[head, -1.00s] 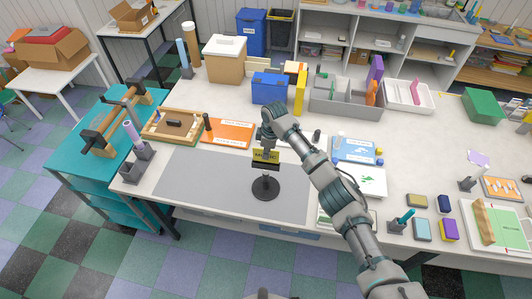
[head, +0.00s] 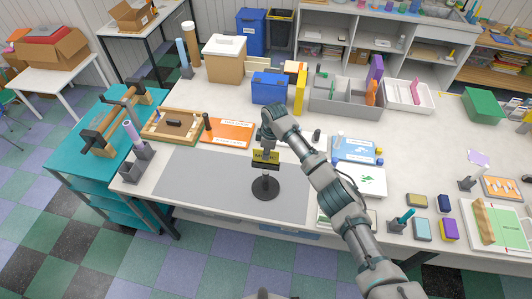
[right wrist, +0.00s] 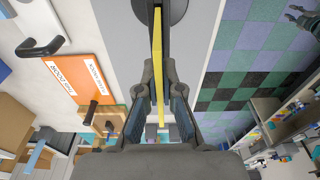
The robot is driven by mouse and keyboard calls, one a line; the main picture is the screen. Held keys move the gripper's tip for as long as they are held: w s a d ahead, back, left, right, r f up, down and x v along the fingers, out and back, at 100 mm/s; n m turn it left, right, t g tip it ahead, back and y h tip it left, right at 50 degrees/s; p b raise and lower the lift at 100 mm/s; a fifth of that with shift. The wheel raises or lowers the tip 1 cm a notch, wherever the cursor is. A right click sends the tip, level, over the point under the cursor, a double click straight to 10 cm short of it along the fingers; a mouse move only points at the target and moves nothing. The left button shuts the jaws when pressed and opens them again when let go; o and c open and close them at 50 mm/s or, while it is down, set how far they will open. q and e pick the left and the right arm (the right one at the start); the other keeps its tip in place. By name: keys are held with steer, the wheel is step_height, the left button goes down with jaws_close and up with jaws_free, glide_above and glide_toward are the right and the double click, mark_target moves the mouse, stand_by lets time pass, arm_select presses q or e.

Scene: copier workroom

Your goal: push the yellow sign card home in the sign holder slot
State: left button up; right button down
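The yellow sign card (head: 265,157) stands upright at the top of the dark sign holder (head: 265,187), which has a round base on the grey mat. Its lower edge is at the holder's slot; how deep it sits is too small to tell. My right gripper (head: 265,145) is above the holder with its fingers on either side of the card. In the right wrist view the card (right wrist: 158,45) shows edge-on as a thin yellow strip between the fingertips (right wrist: 159,72), which close in on it. A dark claw-like part, probably my left gripper (right wrist: 303,18), shows at that view's top right corner.
The grey mat (head: 190,180) is clear left of the holder. A blue booklet (head: 355,149) lies to the right, behind my right arm. The table's front edge is close to the holder.

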steer(key=shift+f+b, duration=0.3)
steer(key=shift+f, duration=1.1)
steer(key=c, duration=1.2)
jaws_free()
steer(key=shift+c, duration=0.2)
steer(key=shift+r, duration=0.3)
steer(key=r, duration=0.7)
steer(key=d+r, duration=0.1)
steer(key=r, duration=0.3)
steer(key=shift+s+d+r, duration=0.1)
steer(key=shift+r, duration=0.05)
